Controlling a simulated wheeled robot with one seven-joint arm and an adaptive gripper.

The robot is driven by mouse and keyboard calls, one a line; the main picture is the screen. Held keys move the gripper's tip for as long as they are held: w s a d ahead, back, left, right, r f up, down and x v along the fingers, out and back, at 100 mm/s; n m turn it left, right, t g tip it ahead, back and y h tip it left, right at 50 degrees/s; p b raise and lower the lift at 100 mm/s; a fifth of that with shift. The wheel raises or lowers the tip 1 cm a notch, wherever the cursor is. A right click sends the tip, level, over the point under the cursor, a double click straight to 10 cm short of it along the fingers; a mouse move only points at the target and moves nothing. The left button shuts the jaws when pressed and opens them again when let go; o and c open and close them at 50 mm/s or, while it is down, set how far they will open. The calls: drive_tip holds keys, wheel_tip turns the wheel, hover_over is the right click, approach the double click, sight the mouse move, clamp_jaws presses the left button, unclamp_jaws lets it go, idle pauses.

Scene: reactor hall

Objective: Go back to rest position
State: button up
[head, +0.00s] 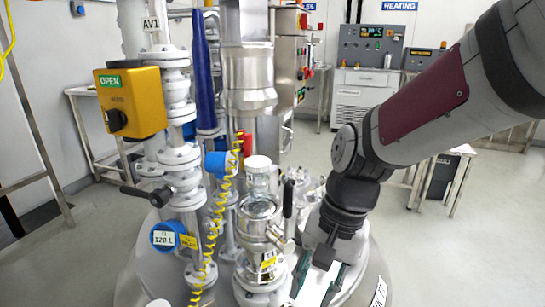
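My arm reaches in from the upper right of the head view and bends down at the wrist. My gripper (317,288) points down over the right part of the reactor lid (352,276). Its two fingers with teal pads stand apart, and I see no object held between them. A glass-topped fitting (260,208) with a white cap stands just left of the gripper. A dark upright handle (288,198) is close beside the wrist. The fingertips reach near the bottom edge of the picture, so whether they touch the lid cannot be told.
A yellow valve box (131,102) marked OPEN, white pipes and a blue round gauge (166,236) crowd the left. A yellow coiled cable (222,200) hangs in the middle. A heating cabinet (362,97) stands at the back. Open floor (440,250) lies to the right.

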drive_tip(key=s+d+r+n+t+h, duration=0.1)
drive_tip(key=s+d+r+n, duration=0.25)
drive_tip(key=s+d, duration=0.4)
drive_tip(key=s+d+r+n+h, duration=0.15)
drive_tip(key=s+d+r, duration=0.3)
drive_tip(key=s, duration=0.65)
wheel_tip(320, 180, up, 22)
drive_tip(key=t+p, duration=0.4)
drive_tip(key=p, duration=1.7)
drive_tip(key=shift+d, duration=0.25)
drive_tip(key=shift+w, duration=0.1)
